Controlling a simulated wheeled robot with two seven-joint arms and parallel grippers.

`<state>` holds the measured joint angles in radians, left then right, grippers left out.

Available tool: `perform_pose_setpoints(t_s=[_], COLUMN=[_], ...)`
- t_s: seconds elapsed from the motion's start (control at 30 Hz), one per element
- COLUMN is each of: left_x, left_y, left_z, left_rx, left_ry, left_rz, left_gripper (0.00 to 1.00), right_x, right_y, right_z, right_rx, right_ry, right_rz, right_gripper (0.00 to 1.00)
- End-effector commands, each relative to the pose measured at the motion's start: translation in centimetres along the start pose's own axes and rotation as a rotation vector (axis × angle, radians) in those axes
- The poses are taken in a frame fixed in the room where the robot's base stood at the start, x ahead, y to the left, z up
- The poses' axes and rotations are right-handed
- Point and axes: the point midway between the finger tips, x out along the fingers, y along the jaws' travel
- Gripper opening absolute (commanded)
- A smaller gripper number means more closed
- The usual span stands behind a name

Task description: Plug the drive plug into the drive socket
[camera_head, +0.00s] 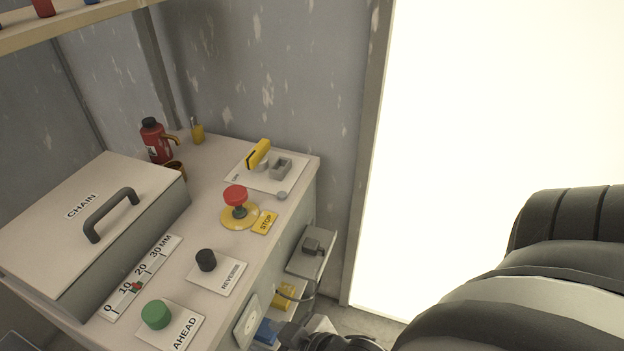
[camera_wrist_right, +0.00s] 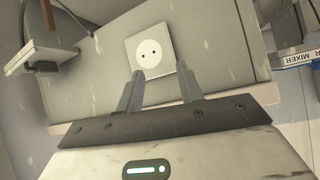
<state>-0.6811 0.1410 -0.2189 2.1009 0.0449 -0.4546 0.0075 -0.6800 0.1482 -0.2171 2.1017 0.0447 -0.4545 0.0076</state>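A white two-hole socket (camera_wrist_right: 152,55) is on the console's side panel, straight ahead of my right gripper; it also shows in the head view (camera_head: 247,322). I cannot read a label on it. My right gripper (camera_wrist_right: 160,88) is open and empty, its fingertips just short of the socket in the picture. In the head view only a dark part of the gripper (camera_head: 318,335) shows at the bottom edge. A grey block (camera_head: 313,246) with a dark cable sits on a side shelf, with a yellow block (camera_head: 285,295) and a blue block (camera_head: 267,331) lower down. I cannot tell which is the drive plug. My left gripper is out of view.
The console top (camera_head: 210,185) carries a red stop button (camera_head: 235,196), a black knob (camera_head: 206,260), a green button (camera_head: 156,314) and a yellow-handled switch (camera_head: 258,154). A box lid labelled CHAIN (camera_head: 75,205) is at left. Shelf edges (camera_wrist_right: 45,58) flank the socket panel in the wrist view.

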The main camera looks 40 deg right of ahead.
Motion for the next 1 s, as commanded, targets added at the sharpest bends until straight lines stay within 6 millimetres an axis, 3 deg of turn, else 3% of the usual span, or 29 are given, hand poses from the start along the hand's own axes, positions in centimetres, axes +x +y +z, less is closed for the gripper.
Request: perform_pose_setpoints(t_s=[0.03,0.07,0.27,0.37,0.57,0.67,0.8,1.0], left_x=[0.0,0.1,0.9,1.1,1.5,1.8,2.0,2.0], left_y=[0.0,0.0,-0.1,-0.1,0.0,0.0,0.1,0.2], left_z=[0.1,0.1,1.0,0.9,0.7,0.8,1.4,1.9], left_rx=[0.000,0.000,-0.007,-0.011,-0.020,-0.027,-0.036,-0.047], left_ry=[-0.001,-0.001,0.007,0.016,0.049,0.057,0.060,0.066], left_rz=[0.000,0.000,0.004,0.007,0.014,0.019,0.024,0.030], left_gripper=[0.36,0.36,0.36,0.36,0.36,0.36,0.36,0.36], right_x=[0.0,0.1,1.2,1.7,2.1,1.8,0.6,-1.7], right_y=[0.0,0.0,2.3,4.7,11.8,15.9,21.4,26.5], right_z=[0.1,0.1,1.8,2.6,3.1,2.1,-0.7,-5.6], right_rx=[-0.002,-0.004,-0.058,-0.102,-0.187,-0.217,-0.243,-0.244], right_ry=[-0.002,-0.003,-0.082,-0.135,-0.278,-0.353,-0.448,-0.534], right_rz=[-0.002,-0.003,-0.055,-0.109,-0.181,-0.187,-0.166,-0.115], right_gripper=[0.50,0.58,0.58,0.58,0.58,0.58,0.58,0.58])
